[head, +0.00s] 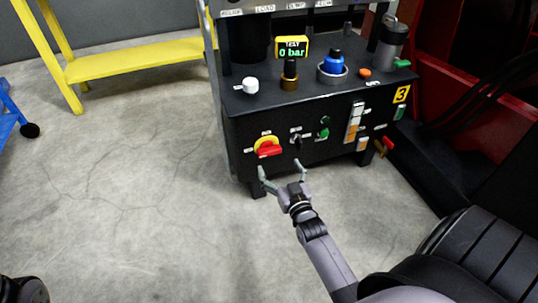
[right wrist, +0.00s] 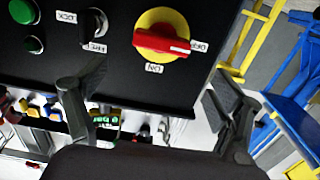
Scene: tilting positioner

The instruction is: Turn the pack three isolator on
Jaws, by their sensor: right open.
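The pack three isolator (head: 268,147) is a red handle on a yellow disc, low on the left of the black front panel. In the right wrist view the isolator (right wrist: 163,38) shows upside down, its handle lying crosswise with one end toward a label that seems to read OFF; an ON label is by the disc's edge. A yellow "3" plate (head: 401,94) marks the panel's right. My right gripper (head: 281,170) is open and empty, just below and in front of the isolator, apart from it. Its fingers (right wrist: 150,98) show spread in the wrist view. My left gripper is not in view.
Right of the isolator are a black selector switch (head: 297,139) and green buttons (head: 324,127). The top carries a display (head: 291,47) reading "TEST 0 bar", a blue knob (head: 332,62) and a white knob (head: 250,86). Yellow stand (head: 140,55) at back left.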

